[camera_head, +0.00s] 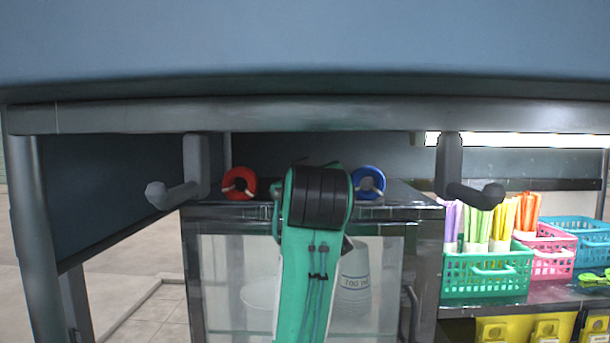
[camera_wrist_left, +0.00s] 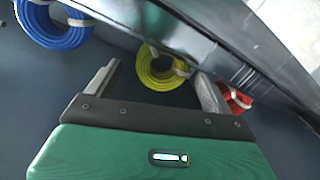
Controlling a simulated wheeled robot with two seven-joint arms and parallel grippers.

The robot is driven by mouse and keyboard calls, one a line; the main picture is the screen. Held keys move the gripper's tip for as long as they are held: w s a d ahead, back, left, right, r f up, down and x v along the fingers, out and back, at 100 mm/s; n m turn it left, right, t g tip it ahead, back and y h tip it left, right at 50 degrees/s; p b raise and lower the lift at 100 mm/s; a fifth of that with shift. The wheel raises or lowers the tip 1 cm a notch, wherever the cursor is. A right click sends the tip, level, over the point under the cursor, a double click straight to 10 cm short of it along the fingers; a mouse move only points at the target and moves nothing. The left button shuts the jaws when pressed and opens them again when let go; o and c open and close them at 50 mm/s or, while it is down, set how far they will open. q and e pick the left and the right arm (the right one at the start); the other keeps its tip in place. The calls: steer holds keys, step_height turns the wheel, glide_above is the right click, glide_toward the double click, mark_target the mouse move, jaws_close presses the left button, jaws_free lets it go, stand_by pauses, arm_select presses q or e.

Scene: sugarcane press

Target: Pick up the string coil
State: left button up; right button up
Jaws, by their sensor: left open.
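Three string coils show in the left wrist view: a blue coil (camera_wrist_left: 55,22) at upper left, a yellow coil (camera_wrist_left: 163,72) in the middle and a red coil (camera_wrist_left: 235,99) at right. My left gripper (camera_wrist_left: 158,70) is open, with the yellow coil in the gap between its fingertips. I cannot tell whether the fingers touch it. In the head view the red coil (camera_head: 239,183) and blue coil (camera_head: 369,182) rest on top of a dark cabinet, either side of my green arm. That arm hides the yellow coil and the fingertips there. My right gripper is not in view.
The dark cabinet (camera_head: 425,255) has a glass front with containers inside. A metal bar (camera_head: 320,115) with two hooks (camera_head: 468,180) crosses above the coils. Green (camera_head: 486,273), pink (camera_head: 548,258) and blue (camera_head: 578,238) baskets stand on a shelf at right.

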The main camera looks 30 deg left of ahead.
arm_select(q)
steer(key=p+x, duration=0.1)
steer(key=x, duration=0.2)
steer(key=shift+a+p, duration=0.25)
steer(key=shift+p, duration=0.15)
steer(key=shift+w+a, duration=0.1)
steer(key=shift+w, duration=0.2)
steer(key=shift+c, duration=1.4)
steer(key=c, duration=0.7)
steer(key=shift+c, duration=0.2)
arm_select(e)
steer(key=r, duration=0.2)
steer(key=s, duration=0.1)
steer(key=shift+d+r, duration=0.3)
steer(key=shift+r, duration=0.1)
